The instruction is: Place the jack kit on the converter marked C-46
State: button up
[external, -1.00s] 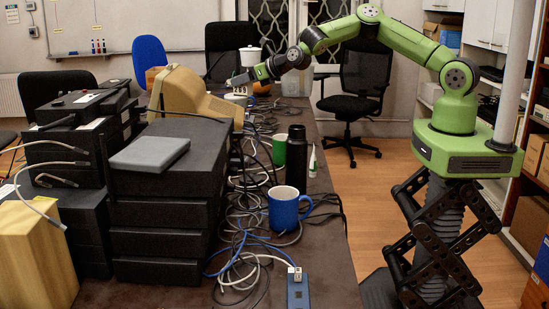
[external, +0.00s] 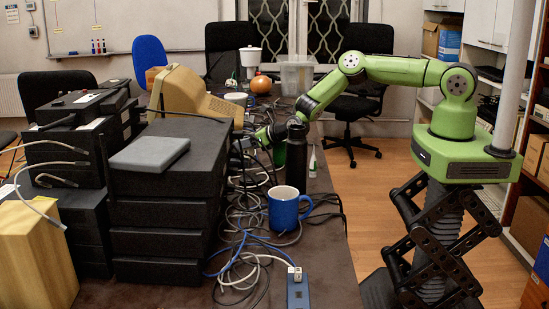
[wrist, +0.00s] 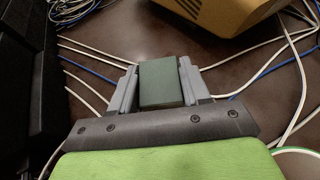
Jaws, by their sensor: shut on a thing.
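A small dark green box, which I take to be the jack kit (wrist: 160,84), sits between the two grey fingers of my gripper (wrist: 158,85) in the wrist view. The fingers are shut on its sides. In the external view my gripper (external: 252,141) is low over the cables, behind the black bottle and right of the black box stack; the held box is too small to make out there. Black box-shaped units (external: 165,215) are stacked at the table's left, and may be converters. No C-46 marking is readable. A dark stack edge (wrist: 25,85) shows at left in the wrist view.
A black bottle (external: 296,160) stands close to my wrist, with a blue mug (external: 287,210) nearer the camera. Tangled cables (external: 245,235) cover the table's middle. A tan monitor (external: 190,95) stands behind the stack. A grey slab (external: 150,153) lies on the stack's top.

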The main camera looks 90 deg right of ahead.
jog(key=shift+f, duration=0.15)
jog(key=shift+f, duration=0.15)
jog(key=o, duration=1.1)
